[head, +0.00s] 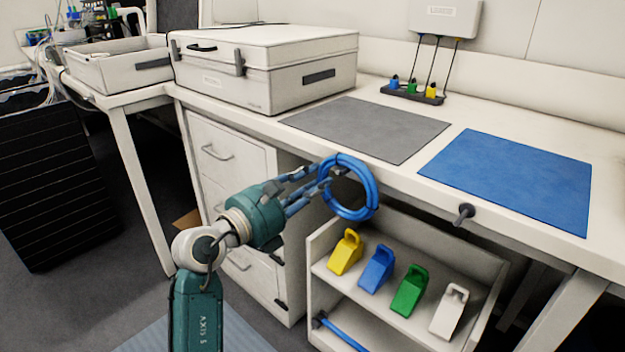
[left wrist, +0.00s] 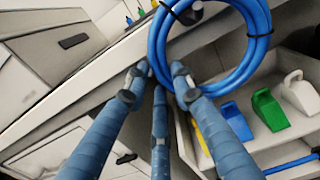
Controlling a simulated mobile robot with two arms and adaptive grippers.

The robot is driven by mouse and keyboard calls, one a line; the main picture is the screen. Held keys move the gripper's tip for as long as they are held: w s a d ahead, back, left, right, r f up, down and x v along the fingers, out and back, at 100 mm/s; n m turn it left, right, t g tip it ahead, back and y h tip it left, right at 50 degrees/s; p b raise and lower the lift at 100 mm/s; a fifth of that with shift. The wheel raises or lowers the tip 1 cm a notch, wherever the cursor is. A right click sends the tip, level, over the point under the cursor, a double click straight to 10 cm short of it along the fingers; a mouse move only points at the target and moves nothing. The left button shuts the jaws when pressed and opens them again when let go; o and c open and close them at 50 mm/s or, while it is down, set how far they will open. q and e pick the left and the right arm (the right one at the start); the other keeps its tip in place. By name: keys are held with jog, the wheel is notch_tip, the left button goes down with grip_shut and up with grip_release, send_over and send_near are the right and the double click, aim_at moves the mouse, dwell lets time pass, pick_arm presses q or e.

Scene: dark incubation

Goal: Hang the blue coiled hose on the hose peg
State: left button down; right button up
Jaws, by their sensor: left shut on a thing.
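The blue coiled hose (head: 371,202) is a ring of several turns, held upright in front of the bench edge in the head view. It also shows large at the top of the left wrist view (left wrist: 266,45). My left gripper (head: 328,176) is shut on the left side of the coil; its blue fingers also show in the left wrist view (left wrist: 160,78). The hose peg (head: 464,213) is a dark knob sticking out from the bench front, to the right of the coil and apart from it. My right gripper is not in view.
A low shelf below holds yellow (head: 345,252), blue (head: 376,269), green (head: 409,290) and white (head: 449,311) scoop-like pieces. A grey mat (head: 368,129) and a blue mat (head: 510,180) lie on the bench. A large white case (head: 265,65) stands at the back left. The space between coil and peg looks clear.

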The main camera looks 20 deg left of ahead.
pick_arm(q)
jog(key=c, duration=1.4)
grip_release()
jog(key=v, duration=1.2)
jog(key=shift+r, duration=0.1)
